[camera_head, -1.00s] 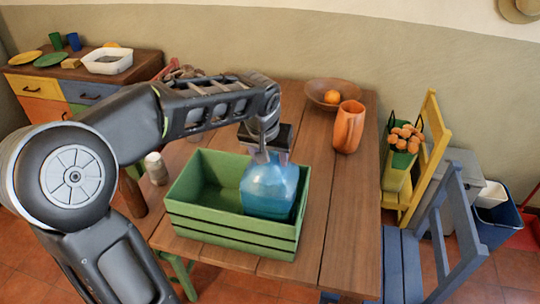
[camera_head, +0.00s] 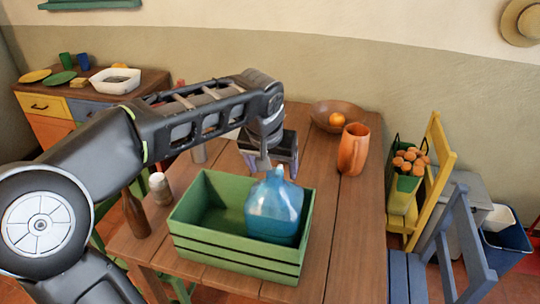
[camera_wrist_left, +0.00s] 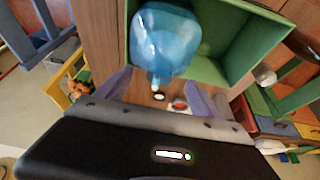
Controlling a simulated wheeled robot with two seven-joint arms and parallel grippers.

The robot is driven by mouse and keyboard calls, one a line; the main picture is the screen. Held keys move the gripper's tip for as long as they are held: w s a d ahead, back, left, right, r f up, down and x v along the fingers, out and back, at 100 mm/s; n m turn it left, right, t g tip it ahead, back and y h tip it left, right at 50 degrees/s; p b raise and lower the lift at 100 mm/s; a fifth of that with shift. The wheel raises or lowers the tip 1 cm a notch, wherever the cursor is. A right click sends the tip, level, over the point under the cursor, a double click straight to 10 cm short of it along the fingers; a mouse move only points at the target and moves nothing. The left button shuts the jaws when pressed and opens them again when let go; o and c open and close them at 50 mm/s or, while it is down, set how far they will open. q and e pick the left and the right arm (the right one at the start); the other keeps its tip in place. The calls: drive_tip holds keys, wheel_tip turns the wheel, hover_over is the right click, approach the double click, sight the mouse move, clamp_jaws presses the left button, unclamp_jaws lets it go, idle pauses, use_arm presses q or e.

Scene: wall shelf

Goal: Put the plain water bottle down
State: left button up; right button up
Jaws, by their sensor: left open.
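The plain water bottle (camera_head: 274,211) is blue and see-through, with a wide body and a narrow neck. It stands upright in the right part of the green crate (camera_head: 236,256) on the table. My left gripper (camera_head: 272,172) is open and empty, just behind and above the bottle's neck, apart from it. In the left wrist view the bottle (camera_wrist_left: 165,42) lies beyond the open fingers (camera_wrist_left: 160,88), inside the crate (camera_wrist_left: 262,40). My right gripper is not in view.
The wooden table (camera_head: 335,215) also bears an orange jug (camera_head: 353,150), a bowl (camera_head: 323,112) with an orange fruit, and a shaker (camera_head: 159,188) left of the crate. The crate's left part is empty. A blue chair (camera_head: 450,240) stands at the right.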

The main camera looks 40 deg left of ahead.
use_arm(q)
drive_tip(key=v, duration=0.6)
drive_tip(key=shift+r, duration=0.15)
drive_tip(key=shift+s+d, duration=0.1)
drive_tip(key=shift+s, duration=0.05)
